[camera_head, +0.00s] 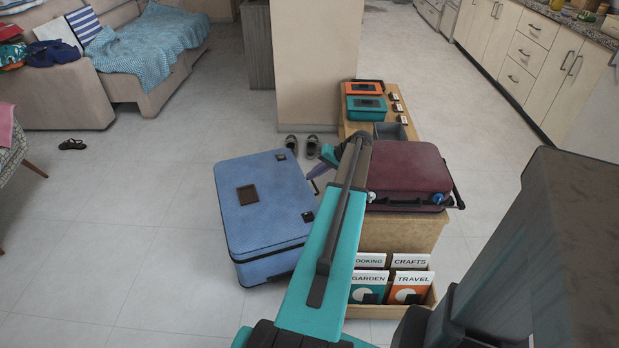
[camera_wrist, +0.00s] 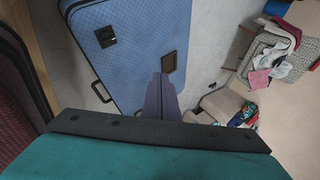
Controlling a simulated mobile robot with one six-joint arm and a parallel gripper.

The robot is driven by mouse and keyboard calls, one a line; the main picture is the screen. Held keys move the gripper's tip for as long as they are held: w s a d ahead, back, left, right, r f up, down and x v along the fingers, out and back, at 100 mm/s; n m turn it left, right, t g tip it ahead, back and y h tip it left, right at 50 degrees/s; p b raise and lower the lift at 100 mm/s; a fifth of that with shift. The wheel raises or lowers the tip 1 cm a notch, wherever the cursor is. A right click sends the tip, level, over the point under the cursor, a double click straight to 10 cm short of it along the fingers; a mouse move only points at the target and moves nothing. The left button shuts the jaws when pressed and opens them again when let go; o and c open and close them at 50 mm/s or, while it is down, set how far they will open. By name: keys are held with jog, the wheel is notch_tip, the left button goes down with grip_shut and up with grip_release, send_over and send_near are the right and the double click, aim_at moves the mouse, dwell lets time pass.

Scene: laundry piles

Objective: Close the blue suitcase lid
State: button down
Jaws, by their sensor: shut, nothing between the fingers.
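The blue suitcase (camera_head: 262,215) lies flat on the floor left of my arm, with its lid down over its base. A dark seam runs along its front side; I cannot tell whether the lid is fully pressed down. The lid has a dark square patch and dark latches at its right edge. In the wrist view, the suitcase (camera_wrist: 135,45) fills the upper middle, with a latch and a handle at its left edge. My gripper (camera_wrist: 162,80) is shut and empty, its fingers pointing toward the suitcase. In the head view, my gripper (camera_head: 314,180) is near the suitcase's right edge, partly hidden by my arm.
A maroon suitcase (camera_head: 405,170) stands on a wooden bench (camera_head: 385,235) to the right. Orange and teal cases (camera_head: 365,107) lie farther back on it. A crate of labelled folders (camera_head: 390,310) is at the front.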

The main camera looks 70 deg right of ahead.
jog(key=s+d+r, duration=0.2)
jog(key=s+r, duration=0.1)
jog(key=s, duration=0.4)
jog(key=shift+d+r, duration=0.15)
jog(key=shift+d, duration=0.05)
